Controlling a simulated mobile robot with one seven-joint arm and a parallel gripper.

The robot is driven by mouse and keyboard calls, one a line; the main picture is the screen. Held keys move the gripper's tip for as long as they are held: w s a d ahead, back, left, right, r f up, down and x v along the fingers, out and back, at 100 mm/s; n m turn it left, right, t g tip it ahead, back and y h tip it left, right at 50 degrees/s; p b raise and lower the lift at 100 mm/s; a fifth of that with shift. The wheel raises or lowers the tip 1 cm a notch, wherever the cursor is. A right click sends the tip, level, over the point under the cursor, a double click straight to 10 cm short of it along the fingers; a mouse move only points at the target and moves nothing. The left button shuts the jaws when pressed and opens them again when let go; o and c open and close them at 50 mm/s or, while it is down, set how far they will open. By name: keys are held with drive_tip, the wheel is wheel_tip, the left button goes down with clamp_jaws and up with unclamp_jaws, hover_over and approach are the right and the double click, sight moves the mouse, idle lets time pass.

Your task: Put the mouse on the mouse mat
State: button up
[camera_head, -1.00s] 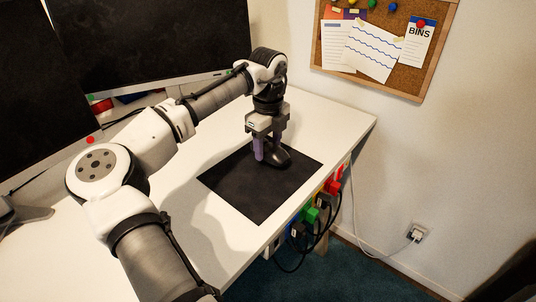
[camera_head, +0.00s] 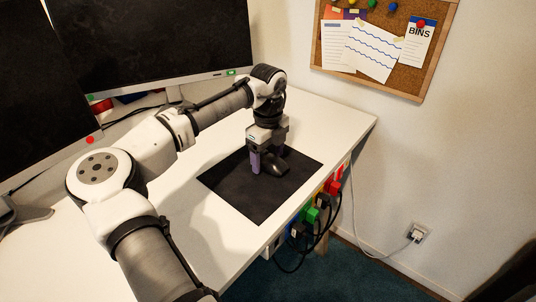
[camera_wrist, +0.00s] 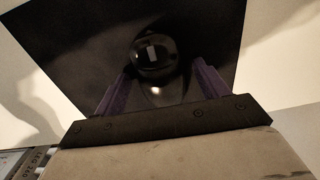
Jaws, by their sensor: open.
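The black mouse (camera_head: 277,168) is on the black mouse mat (camera_head: 243,198), in its upper right part in the head view. My gripper (camera_head: 266,166) points down over the mat at the mouse. One purple finger shows just left of the mouse; the other is hidden. In the wrist view the glossy mouse (camera_wrist: 155,52) sits between the two spread purple fingers of my gripper (camera_wrist: 162,70), over the dark mat (camera_wrist: 85,45). The gripper is open, with a finger on each side of the mouse. Whether either finger touches it I cannot tell.
The white desk (camera_head: 325,117) is clear around the mat. Two monitors (camera_head: 150,45) stand at the back left. Coloured plugs and cables (camera_head: 312,214) hang along the desk's right edge. A corkboard (camera_head: 382,45) is on the wall.

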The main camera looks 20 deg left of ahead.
sight(269, 156)
drive_tip(key=shift+r, duration=0.1)
wheel_tip(269, 156, up, 12)
drive_tip(key=shift+p, duration=0.35)
drive_tip(key=shift+d, duration=0.1)
